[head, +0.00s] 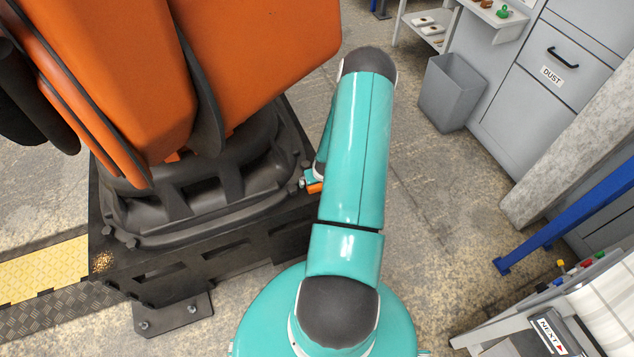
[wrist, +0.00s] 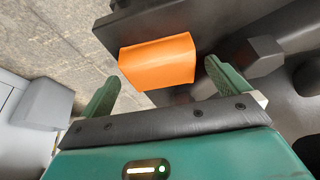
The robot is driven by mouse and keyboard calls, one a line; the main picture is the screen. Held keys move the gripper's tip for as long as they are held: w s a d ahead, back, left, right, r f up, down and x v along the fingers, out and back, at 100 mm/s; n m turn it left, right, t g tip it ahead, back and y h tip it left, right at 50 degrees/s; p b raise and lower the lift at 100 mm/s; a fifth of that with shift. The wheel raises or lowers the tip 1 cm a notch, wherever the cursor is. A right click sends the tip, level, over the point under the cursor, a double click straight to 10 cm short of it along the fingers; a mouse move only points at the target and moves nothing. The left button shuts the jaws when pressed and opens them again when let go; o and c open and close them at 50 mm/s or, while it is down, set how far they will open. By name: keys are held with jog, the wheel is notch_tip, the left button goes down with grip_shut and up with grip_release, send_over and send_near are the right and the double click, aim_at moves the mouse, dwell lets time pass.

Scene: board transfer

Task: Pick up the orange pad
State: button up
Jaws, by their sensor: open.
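The orange pad (wrist: 157,62) is a small block with a bent top edge, at the upper middle of the wrist view, against a dark black base. My gripper (wrist: 161,72) is open, its two green fingers apart to the left and right of the pad's near end. The pad is not clamped; I cannot tell how deep it sits between the fingers. In the head view a small orange piece, seemingly the pad (head: 315,188), shows beside my teal arm, at the right side of the black base. My arm hides most of the gripper there.
A large orange machine (head: 260,50) stands on the black base (head: 200,260) close to my arm. A grey bin (head: 450,92) and grey cabinets (head: 545,105) stand at the upper right. A blue bar (head: 565,220) and a white cart (head: 600,315) are at the right. Floor between is clear.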

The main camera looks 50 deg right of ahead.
jog(key=shift+w+d+f, duration=0.1)
jog(key=shift+w+f, duration=0.05)
jog(key=shift+f, duration=0.35)
jog(key=c, duration=0.9)
jog(key=shift+r, duration=0.15)
